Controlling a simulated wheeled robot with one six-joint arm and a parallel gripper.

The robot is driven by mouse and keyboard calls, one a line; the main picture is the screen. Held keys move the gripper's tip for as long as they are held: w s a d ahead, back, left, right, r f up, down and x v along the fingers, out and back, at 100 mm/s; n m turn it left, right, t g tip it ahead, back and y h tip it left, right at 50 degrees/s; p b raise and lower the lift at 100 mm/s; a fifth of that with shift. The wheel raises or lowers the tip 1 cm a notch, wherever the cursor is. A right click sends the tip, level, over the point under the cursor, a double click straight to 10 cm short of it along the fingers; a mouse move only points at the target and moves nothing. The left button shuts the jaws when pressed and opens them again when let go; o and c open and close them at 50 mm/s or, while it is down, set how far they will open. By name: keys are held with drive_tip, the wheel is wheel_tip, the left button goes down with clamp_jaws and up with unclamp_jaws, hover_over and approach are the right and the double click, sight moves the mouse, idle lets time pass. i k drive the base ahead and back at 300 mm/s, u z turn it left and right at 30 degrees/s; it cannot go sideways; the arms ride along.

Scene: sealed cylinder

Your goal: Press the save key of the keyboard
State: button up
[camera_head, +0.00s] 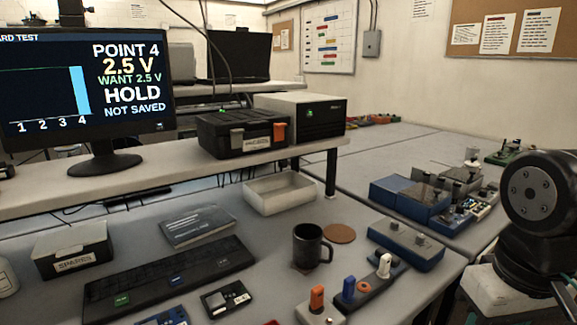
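A long black keyboard (165,283) lies on the lower bench at the front left, slanting up to the right. It has a green-marked key (122,300) near its left end, a blue-marked key (178,280) in the middle and another green-marked key (223,262) toward its right end. Their labels are too small to read, so I cannot tell which is save. The monitor (84,85) on the shelf reads POINT 4, 2.5 V, WANT 2.5 V, HOLD, NOT SAVED, with one bar above 4. My gripper is out of view; part of my arm shows at the right.
A dark mug (308,246) stands right of the keyboard. A dark flat case (197,226) lies behind it, and a SPARES box (73,250) stands behind its left end. Small devices (225,299) lie in front. A white tray (281,193) sits farther back.

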sight(177, 279)
drive_tip(key=u, duration=1.25)
